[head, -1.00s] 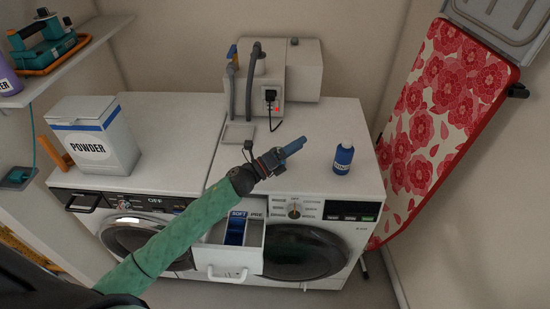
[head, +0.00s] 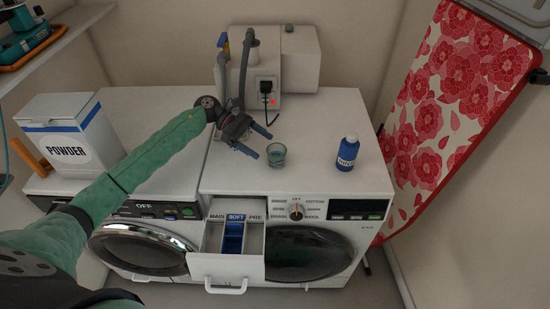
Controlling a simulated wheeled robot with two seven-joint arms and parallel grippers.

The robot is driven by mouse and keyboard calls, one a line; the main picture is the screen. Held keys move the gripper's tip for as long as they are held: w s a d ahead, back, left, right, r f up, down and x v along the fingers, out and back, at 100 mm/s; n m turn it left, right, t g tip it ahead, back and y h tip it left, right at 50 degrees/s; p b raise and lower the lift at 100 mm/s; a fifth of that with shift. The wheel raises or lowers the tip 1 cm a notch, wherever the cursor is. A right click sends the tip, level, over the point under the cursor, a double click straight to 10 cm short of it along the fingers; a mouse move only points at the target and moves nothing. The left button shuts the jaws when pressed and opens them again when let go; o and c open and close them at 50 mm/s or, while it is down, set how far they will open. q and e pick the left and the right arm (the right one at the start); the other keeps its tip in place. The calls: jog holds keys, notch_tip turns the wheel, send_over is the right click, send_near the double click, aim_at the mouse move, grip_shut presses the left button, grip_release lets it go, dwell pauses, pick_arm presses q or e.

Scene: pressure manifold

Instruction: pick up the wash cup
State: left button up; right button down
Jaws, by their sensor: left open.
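The wash cup (head: 277,154) is a small teal, see-through cup. It stands upright on top of the right washing machine, left of the blue bottle. My left gripper (head: 262,144) is open just to the left of the cup, with its two blue fingers pointing toward it. The fingertips are close to the cup, and I cannot tell whether they touch it. Nothing is between the fingers. My right gripper is not in view.
A blue bottle (head: 347,152) stands right of the cup. A white box with grey hoses and a plugged socket (head: 267,87) stands behind. The detergent drawer (head: 226,266) is pulled out in front. A POWDER box (head: 70,136) sits at left.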

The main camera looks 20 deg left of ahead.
aim_at(284, 162)
pick_arm(q)
notch_tip(284, 162, down, 2)
jog(key=shift+d+f+b, duration=0.1)
jog(key=shift+b, duration=0.75)
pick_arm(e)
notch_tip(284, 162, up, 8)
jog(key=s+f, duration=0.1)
pick_arm(q)
jog(key=shift+p+x, duration=0.55)
jog(key=shift+x, duration=0.55)
jog(key=shift+d, duration=0.35)
jog(key=p+x, duration=0.3)
jog(key=x, duration=0.1)
jog(key=shift+w+d, duration=0.1)
jog(key=shift+d, duration=0.4)
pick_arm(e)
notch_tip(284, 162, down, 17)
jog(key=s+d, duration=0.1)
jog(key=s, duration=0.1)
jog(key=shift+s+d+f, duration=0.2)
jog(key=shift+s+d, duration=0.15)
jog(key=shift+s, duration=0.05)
pick_arm(q)
jog(key=shift+c, duration=0.5)
jog(key=c, duration=1)
